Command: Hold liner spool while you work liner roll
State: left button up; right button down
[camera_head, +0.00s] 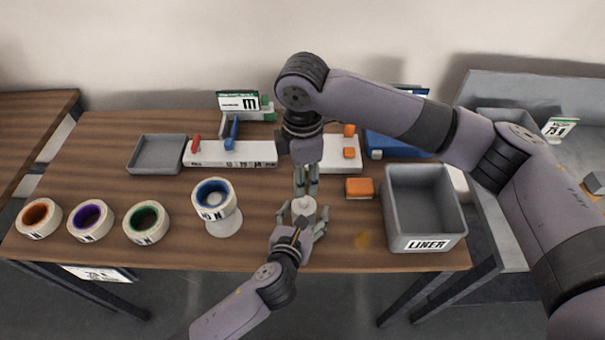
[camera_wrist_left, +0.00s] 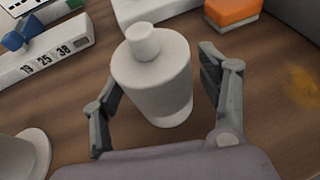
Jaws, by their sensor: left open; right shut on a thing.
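A white piece (camera_head: 303,208), a wide body with a small knob on top, stands upright near the table's front edge; I take it for the liner spool. It also shows in the left wrist view (camera_wrist_left: 155,75), with its knob bare. My left gripper (camera_head: 301,226) is open, with a finger on each side of it in the left wrist view (camera_wrist_left: 165,105) and gaps between. My right gripper (camera_head: 306,190) points down just behind the knob in the head view. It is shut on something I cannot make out. I cannot pick out a separate liner roll.
A grey bin marked LINER (camera_head: 424,245) stands at the right. An orange block (camera_head: 359,188) lies near it. A grey tray (camera_head: 157,155) is behind.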

pick_arm(q)
jog(key=v, duration=1.2)
jog(key=shift+a, duration=0.1)
